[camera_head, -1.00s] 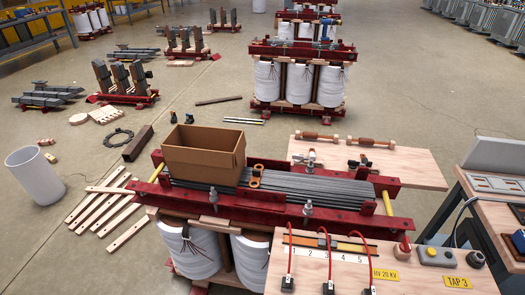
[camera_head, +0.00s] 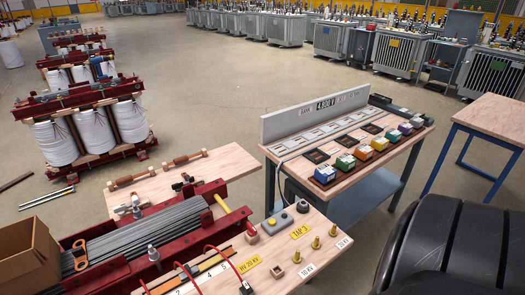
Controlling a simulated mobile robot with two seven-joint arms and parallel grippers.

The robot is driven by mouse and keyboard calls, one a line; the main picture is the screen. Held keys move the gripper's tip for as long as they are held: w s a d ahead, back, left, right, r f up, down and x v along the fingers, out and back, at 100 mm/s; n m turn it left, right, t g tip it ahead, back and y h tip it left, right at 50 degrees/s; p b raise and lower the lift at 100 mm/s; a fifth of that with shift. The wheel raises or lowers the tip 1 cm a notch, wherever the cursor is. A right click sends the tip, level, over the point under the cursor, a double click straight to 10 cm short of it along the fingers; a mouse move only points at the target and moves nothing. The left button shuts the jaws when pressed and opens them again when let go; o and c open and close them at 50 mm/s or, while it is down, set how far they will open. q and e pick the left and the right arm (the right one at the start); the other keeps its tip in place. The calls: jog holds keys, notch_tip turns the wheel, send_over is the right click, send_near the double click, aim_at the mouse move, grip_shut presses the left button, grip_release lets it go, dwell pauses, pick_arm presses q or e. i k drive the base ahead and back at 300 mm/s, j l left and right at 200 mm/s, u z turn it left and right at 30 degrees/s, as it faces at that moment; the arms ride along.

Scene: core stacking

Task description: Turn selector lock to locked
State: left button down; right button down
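A tan wooden panel stands at the bottom centre. A numbered strip (camera_head: 205,276) with red cables lies on the panel's left part. Neither of my grippers is in view.
A transformer core (camera_head: 135,240) with red beams carries a cardboard box (camera_head: 28,252) at left. A console table (camera_head: 345,180) with coloured blocks stands behind the panel. A blue-legged table (camera_head: 495,118) is at right. Open floor lies around them.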

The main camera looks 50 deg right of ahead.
aim_at(252, 231)
jog(key=l+z, duration=0.1)
jog(key=z, duration=1.3)
